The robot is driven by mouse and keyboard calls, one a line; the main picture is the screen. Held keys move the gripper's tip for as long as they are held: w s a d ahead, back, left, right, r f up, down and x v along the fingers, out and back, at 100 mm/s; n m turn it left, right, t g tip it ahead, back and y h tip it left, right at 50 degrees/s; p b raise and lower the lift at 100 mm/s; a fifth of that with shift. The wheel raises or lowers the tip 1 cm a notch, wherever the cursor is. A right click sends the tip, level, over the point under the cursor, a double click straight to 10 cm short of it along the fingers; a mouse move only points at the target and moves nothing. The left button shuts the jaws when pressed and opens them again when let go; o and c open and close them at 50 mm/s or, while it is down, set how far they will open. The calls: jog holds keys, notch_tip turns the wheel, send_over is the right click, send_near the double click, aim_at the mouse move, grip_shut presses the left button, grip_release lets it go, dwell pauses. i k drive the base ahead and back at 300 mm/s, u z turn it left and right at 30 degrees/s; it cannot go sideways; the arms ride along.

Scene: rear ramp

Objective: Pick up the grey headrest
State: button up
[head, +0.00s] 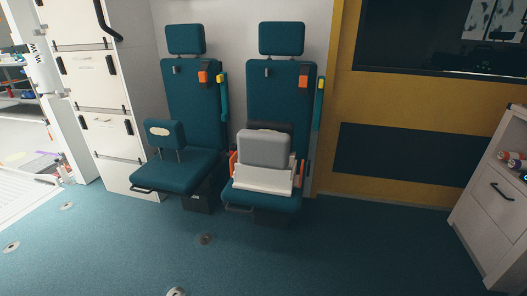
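The grey headrest (264,149) is on the right teal seat (262,199) in the head view. It looks upright, a rounded light grey block with its broad face toward me. A white folded item (263,180) lies below and in front of it, hiding its lower edge. Orange parts (233,165) show at both sides. A dark item (285,127) shows just behind its top; I cannot tell what it is. My gripper is not in view.
A teal headrest (164,134) with a pale oval patch stands on the left seat (178,172). White drawers (105,125) stand at the left, a white cabinet (495,215) at the right. The teal floor (300,250) before the seats is mostly clear, with a few round metal fittings.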

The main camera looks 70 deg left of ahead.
aim_at(272, 150)
jog(key=u, duration=2.55)
